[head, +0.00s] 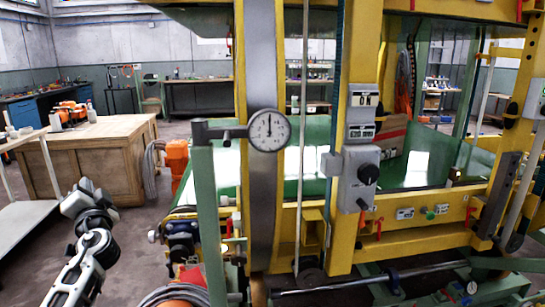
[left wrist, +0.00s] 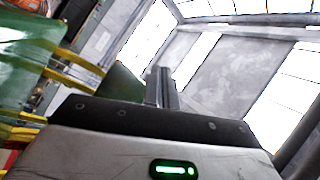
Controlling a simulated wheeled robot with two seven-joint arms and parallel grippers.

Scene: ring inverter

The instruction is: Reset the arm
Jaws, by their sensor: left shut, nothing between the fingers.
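My left arm (head: 85,265) comes in at the lower left of the head view, bent upward. Its gripper (head: 84,185) is raised at the upper end, apart from the machine and in front of the wooden crate. In the left wrist view the two fingers of my left gripper (left wrist: 161,85) stand close together, shut, with nothing between them. They point up toward the ceiling and windows. My right arm and gripper are in neither view.
A large yellow machine frame (head: 360,235) fills the middle and right, with a round dial gauge (head: 269,130) and a grey control box (head: 357,180). A wooden crate (head: 105,165) stands behind my left arm. A light table (head: 20,215) is at the far left. Bare floor lies between.

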